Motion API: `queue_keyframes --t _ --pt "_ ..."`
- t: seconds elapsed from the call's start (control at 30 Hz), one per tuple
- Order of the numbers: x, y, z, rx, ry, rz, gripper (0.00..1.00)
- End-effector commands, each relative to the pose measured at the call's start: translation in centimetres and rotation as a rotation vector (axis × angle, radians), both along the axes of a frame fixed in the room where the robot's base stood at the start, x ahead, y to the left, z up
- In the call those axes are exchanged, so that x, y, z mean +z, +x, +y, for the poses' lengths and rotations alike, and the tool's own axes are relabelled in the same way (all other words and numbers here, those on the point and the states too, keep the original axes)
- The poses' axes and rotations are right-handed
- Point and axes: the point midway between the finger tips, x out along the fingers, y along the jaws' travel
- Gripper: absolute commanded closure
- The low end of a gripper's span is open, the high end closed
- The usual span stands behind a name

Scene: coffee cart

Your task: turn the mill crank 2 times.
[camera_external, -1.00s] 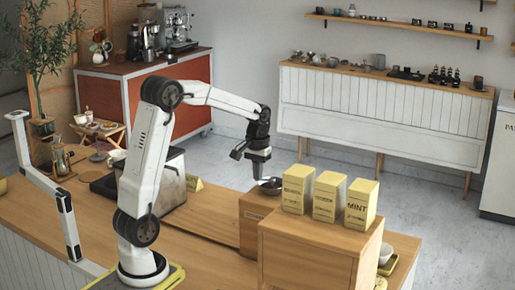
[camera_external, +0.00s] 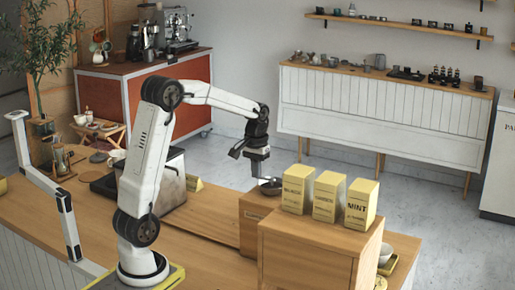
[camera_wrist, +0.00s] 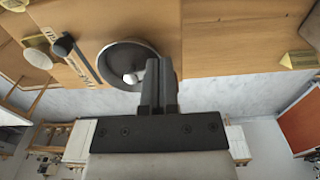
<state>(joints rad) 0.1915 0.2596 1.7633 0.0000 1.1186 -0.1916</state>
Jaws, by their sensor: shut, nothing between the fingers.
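The mill is a small wooden box (camera_external: 252,220) on the counter with a dark round bowl (camera_external: 273,187) on top. In the wrist view the bowl (camera_wrist: 112,52) lies just left of the fingers, with a pale rounded piece (camera_wrist: 130,78) at its lower rim. I cannot clearly make out the crank arm. My gripper (camera_external: 257,174) points down just above the mill top, beside the bowl. In the wrist view the fingers of my gripper (camera_wrist: 160,72) are together and hold nothing. I cannot tell whether they touch the mill.
A larger wooden box (camera_external: 305,255) stands right beside the mill and carries yellow tea boxes, including a MINT box (camera_external: 360,203). A grey machine (camera_external: 172,185) stands left on the counter (camera_external: 205,255). Bare counter lies between it and the mill.

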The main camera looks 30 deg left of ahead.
Motion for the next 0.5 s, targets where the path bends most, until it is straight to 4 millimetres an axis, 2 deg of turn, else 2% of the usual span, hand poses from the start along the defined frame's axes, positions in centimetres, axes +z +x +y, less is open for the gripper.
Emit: queue_keyframes --t 0.5 --pt "0.13 -0.5 -0.05 0.0 0.0 0.0 1.0"
